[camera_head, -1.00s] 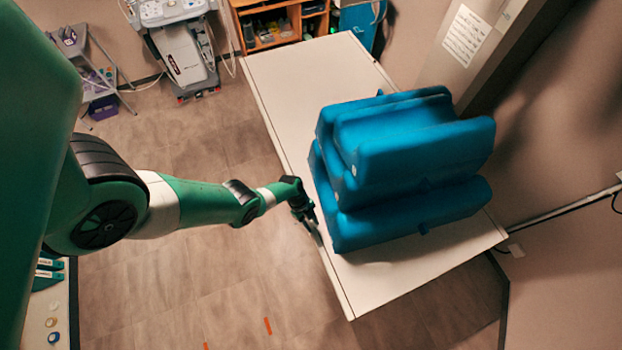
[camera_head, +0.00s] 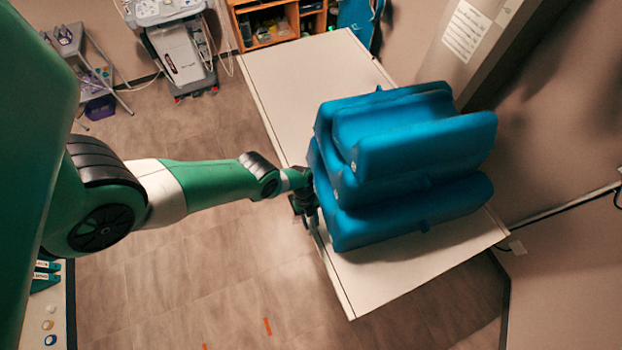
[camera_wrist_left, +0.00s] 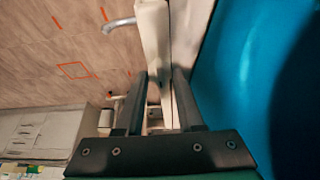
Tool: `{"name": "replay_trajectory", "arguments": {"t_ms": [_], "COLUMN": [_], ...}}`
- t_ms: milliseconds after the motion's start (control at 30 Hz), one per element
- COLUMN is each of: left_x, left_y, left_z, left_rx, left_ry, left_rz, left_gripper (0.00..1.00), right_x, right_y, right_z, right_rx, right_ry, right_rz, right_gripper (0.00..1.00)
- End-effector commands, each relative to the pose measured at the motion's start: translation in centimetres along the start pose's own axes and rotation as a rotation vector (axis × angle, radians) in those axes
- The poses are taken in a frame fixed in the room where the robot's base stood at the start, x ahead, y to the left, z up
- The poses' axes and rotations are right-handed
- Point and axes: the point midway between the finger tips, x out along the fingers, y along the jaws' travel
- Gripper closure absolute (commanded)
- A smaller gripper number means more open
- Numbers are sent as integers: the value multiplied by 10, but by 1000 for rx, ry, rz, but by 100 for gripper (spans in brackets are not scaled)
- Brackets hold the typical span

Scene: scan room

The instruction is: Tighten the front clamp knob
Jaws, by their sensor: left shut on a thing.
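My left gripper (camera_head: 306,203) is at the left long edge of the pale table (camera_head: 290,85), beside the blue padded cushions (camera_head: 405,150). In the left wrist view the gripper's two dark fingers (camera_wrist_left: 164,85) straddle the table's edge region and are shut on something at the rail. The held part looks like a clamp knob, but it is mostly hidden between the fingers, and I cannot tell which clamp it belongs to. My right gripper is not in view.
The stacked cushions, also large in the left wrist view (camera_wrist_left: 235,75), stand close to the gripper. A wheeled cart (camera_head: 185,55) and an open wooden shelf (camera_head: 275,28) stand at the back. The floor (camera_head: 190,270) left of the table is clear, with orange marks.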

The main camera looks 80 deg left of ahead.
Motion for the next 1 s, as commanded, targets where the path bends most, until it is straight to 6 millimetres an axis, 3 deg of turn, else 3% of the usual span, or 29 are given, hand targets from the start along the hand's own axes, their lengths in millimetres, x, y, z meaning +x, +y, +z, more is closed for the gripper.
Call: {"name": "replay_trajectory", "arguments": {"t_ms": [367, 400, 567, 867, 1000], "left_x": [0, 0, 0, -3, -25], "left_y": [0, 0, 0, 0, -1], "left_z": [0, 0, 0, -1, -2], "left_rx": [5, 5, 4, 3, 1], "left_ry": [0, 0, 1, 1, 0], "left_rz": [3, 3, 3, 2, 1], "left_gripper": [100, 62, 33, 33, 33], "right_x": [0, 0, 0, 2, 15], "right_y": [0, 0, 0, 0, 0], "right_z": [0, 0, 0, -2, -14], "right_rx": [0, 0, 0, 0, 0], "right_ry": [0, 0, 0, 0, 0], "right_rz": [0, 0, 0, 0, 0], "right_gripper": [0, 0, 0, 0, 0]}}
